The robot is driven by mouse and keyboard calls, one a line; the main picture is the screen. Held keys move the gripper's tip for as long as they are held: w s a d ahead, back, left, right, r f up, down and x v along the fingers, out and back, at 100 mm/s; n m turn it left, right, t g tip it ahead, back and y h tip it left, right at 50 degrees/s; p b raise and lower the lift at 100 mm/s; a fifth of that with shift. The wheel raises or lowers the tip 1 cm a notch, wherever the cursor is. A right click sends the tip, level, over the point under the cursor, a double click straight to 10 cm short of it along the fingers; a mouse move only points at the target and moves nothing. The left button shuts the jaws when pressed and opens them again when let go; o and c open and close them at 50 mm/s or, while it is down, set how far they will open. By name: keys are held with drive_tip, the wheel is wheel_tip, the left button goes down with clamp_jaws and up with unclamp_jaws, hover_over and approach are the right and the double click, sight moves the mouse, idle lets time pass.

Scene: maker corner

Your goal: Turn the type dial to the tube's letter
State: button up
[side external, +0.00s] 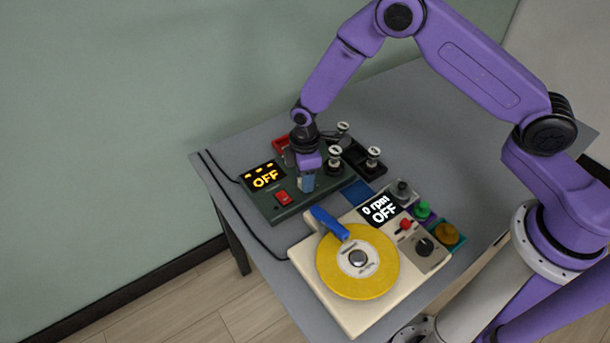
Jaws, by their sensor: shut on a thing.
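The dark green tester (262,201) stands on the far left part of the table, its orange display (264,176) reading dashes and OFF. My gripper (307,187) points down at its panel, right of the red switch (283,198). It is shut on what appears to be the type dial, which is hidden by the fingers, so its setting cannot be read. A dark tube-like piece with a pale top (335,152) stands at the tester's right side, close to my gripper. Its letter is too small to read.
Two similar pale-topped pieces (374,153) (343,128) stand near a black tray (358,170). A cream machine (345,318) with a yellow disc (345,275), a blue handle (329,222) and a display reading 0 rpm OFF is in front. Black cables run along the table's left edge.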

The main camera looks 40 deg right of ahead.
drive_tip(key=shift+n, duration=1.9)
drive_tip(key=o, duration=1)
drive_tip(key=shift+o, duration=0.2)
wheel_tip(320, 180, up, 18)
drive_tip(key=shift+f, duration=0.25)
drive_tip(key=s+d+r+m, duration=0.1)
drive_tip(key=s+d, duration=0.3)
drive_tip(key=s, duration=0.6)
drive_tip(key=s+d+r+m, duration=0.2)
drive_tip(key=s+d, duration=0.3)
drive_tip(key=s, duration=0.5)
drive_tip(key=s+d+r+m, duration=0.2)
drive_tip(key=s+d+r, duration=0.2)
drive_tip(key=s, duration=0.6)
drive_tip(key=shift+s+d, duration=0.25)
drive_tip(key=shift+d, duration=0.5)
